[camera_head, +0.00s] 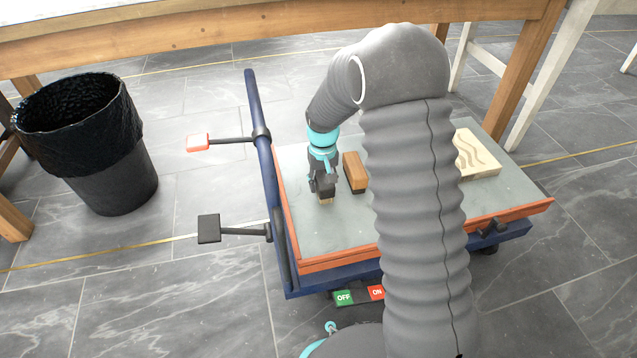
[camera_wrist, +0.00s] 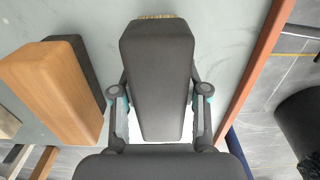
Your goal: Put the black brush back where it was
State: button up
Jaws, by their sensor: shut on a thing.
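The black brush (camera_wrist: 158,80) fills the middle of the wrist view, with pale bristles just showing at its far end. My gripper (camera_wrist: 160,103) is shut on it, one finger on each side. In the head view my gripper (camera_head: 322,182) is low over the left part of the grey cart top (camera_head: 330,236), and the bristles show just below it. I cannot tell whether they touch the surface. A wooden brush-like block with a dark lower part (camera_head: 354,171) stands just right of my gripper; it also shows at the left of the wrist view (camera_wrist: 55,90).
The cart has a raised orange rim (camera_head: 340,260) and a blue side rail (camera_head: 262,165) with two pedals. A carved pale wood block (camera_head: 477,155) lies at the right of the top.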

jog(key=o, duration=1.1)
